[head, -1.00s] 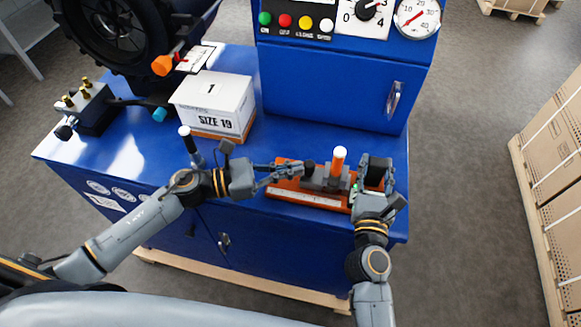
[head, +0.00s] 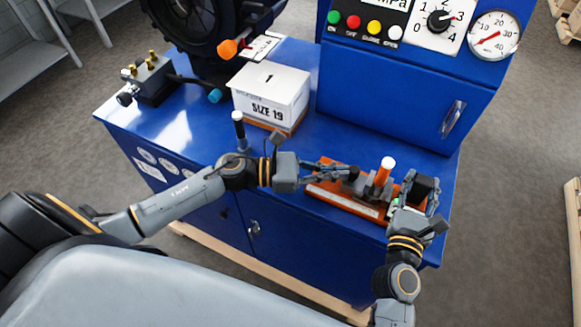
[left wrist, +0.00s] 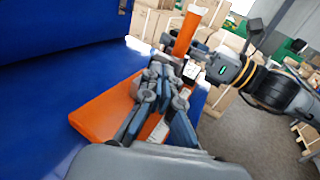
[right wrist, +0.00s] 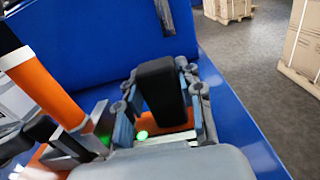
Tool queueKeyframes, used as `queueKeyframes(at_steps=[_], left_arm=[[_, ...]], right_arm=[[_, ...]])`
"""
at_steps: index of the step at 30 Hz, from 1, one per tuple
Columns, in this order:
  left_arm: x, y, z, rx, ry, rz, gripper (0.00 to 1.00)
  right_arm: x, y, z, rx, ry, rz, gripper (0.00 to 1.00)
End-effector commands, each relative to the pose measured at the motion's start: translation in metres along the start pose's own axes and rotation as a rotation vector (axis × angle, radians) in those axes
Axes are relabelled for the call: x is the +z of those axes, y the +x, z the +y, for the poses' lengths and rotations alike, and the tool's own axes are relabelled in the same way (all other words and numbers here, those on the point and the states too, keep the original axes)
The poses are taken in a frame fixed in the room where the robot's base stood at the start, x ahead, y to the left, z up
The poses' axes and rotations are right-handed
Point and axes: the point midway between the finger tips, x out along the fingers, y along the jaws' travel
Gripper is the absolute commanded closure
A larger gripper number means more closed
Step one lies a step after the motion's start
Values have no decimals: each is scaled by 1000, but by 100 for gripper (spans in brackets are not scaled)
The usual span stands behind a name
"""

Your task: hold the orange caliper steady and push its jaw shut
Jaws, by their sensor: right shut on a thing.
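The orange caliper (head: 326,191) lies along the front right of the blue bench, a pale scale strip on its front side. Its grey sliding jaw carries an upright orange handle (head: 384,172) with a white top. A black block (head: 424,187) stands at its right end. My right gripper (right wrist: 163,92) is shut on that block, one finger on each side. My left gripper (left wrist: 162,78) has its fingertips together over the orange base, pointing at the jaw from the left. Its tips are by a dark knob (head: 353,173); contact with it is unclear.
A white box marked SIZE 19 (head: 270,98) stands behind my left gripper. A dark upright lever (head: 239,128) stands to its left. The blue machine cabinet (head: 395,95) rises behind the caliper. The bench's right edge is close to my right gripper.

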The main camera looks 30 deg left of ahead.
Motion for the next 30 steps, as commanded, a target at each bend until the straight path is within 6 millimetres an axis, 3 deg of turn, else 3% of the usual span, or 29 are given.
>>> queueKeyframes(at_steps=[15,21,30], left_arm=[[-2,-110,2,7,0,6,100],[-1,-130,2,7,2,5,100],[0,-134,2,6,3,4,100]], right_arm=[[-1,0,0,-1,4,2,100],[-1,0,-1,-3,2,2,100],[-1,0,-2,-5,1,2,100]])
